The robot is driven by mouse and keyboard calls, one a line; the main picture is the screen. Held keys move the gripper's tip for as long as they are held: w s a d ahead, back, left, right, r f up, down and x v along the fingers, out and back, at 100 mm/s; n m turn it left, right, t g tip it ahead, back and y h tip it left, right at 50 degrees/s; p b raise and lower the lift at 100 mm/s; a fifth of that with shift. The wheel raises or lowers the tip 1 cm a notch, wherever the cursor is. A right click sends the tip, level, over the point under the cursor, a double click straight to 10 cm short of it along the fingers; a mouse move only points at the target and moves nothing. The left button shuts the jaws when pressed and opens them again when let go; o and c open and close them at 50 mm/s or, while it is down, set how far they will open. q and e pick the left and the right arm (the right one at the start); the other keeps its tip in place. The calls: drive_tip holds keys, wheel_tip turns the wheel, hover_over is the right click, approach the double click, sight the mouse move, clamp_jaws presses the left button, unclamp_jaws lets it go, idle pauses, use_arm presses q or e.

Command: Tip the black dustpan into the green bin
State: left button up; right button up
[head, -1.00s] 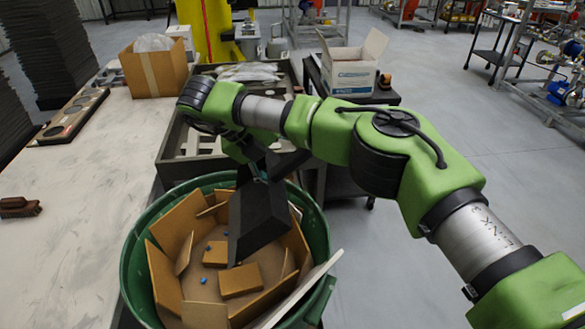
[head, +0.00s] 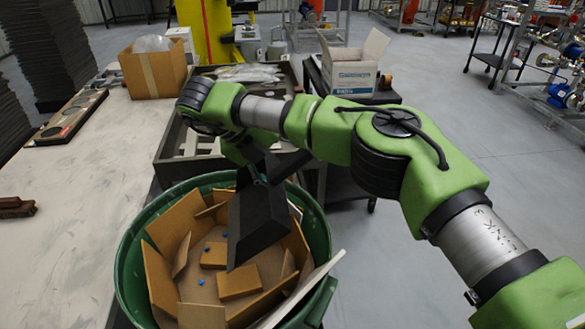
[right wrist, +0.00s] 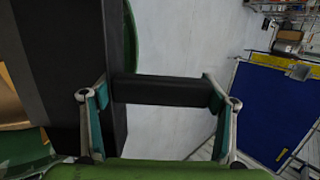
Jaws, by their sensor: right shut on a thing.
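The black dustpan (head: 257,222) hangs steeply tilted over the green bin (head: 130,268), with its lower edge inside the bin's mouth. My right gripper (right wrist: 160,90) is shut on the dustpan's dark handle, which spans between its two fingers in the right wrist view; the dustpan's body (right wrist: 105,65) shows at the left there. Inside the bin are several cardboard pieces (head: 158,283) and a few small blue bits (head: 201,282). The dustpan's inner face is not clearly visible. My left gripper is not in view.
A pale workbench (head: 75,235) runs along the left, with a brown brush-like item (head: 17,208) on it. A cardboard box (head: 153,70) stands at its far end. A grey tray (head: 172,150) lies behind the bin, and a white box (head: 350,72) sits on a dark cart.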

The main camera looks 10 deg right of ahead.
drive_tip(key=shift+r, duration=0.15)
drive_tip(key=shift+w+r+y, duration=0.1)
drive_tip(key=shift+r+y, duration=0.2)
drive_tip(key=shift+r, duration=0.05)
wheel_tip(320, 180, up, 8)
drive_tip(key=y, duration=0.7)
drive_tip(key=shift+d+r+m, duration=0.1)
drive_tip(key=shift+r+m, duration=0.1)
drive_tip(key=shift+m, duration=0.1)
drive_tip(key=shift+r, duration=0.35)
